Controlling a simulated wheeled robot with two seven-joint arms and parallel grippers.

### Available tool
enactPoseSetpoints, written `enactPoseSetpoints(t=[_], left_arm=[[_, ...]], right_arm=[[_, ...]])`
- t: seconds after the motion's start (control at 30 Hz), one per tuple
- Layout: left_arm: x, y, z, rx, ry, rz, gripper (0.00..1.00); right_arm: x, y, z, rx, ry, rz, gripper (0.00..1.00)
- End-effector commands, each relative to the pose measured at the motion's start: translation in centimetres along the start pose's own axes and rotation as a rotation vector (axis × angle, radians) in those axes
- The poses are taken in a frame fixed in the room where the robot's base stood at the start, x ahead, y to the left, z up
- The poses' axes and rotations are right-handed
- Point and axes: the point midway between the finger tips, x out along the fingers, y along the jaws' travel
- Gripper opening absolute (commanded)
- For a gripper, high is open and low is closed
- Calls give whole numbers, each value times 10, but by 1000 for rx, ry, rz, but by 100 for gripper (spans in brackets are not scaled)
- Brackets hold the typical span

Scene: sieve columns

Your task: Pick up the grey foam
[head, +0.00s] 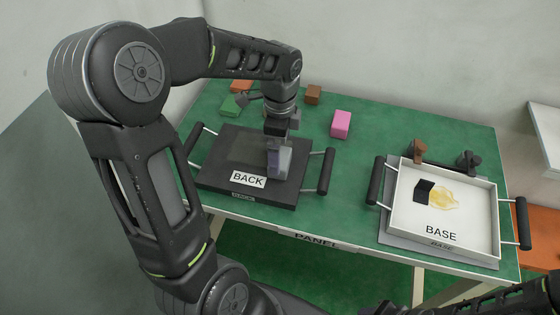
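My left arm reaches over the table from the left, and its gripper (277,143) points down over the dark tray marked BACK (215,180). A grey block with a slight purple tint, which looks like the grey foam (283,162), stands upright at the fingertips, over the right part of that tray. The fingers overlap the block, so I cannot tell whether they are shut on it or whether it touches the tray. My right arm shows at the bottom right edge; its gripper is out of view.
A white tray marked BASE (470,238) stands at the right, holding a black piece (423,190) and a yellow patch (444,198). A pink block (341,123), a brown block (313,94) and a green block (230,105) lie behind. The green table (370,150) is clear between the trays.

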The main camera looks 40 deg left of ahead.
Motion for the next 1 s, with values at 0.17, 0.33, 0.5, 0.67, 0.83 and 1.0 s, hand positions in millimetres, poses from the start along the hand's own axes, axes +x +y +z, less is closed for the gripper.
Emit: enactPoseSetpoints(t=[0.17,0.33,0.5,0.67,0.83,1.0], left_arm=[[4,0,0,0,0,2,98],[26,1,0,0,-1,6,98],[48,1,0,1,-1,4,98],[52,0,0,0,0,0,98],[52,0,0,0,0,0,98],[52,0,0,0,0,0,98]], right_arm=[[-1,0,0,0,0,0,36],[-4,-2,0,0,0,0,36],[-4,-2,0,0,0,0,36],[-4,-2,0,0,0,0,36],[-4,-2,0,0,0,0,36],[-4,-2,0,0,0,0,36]])
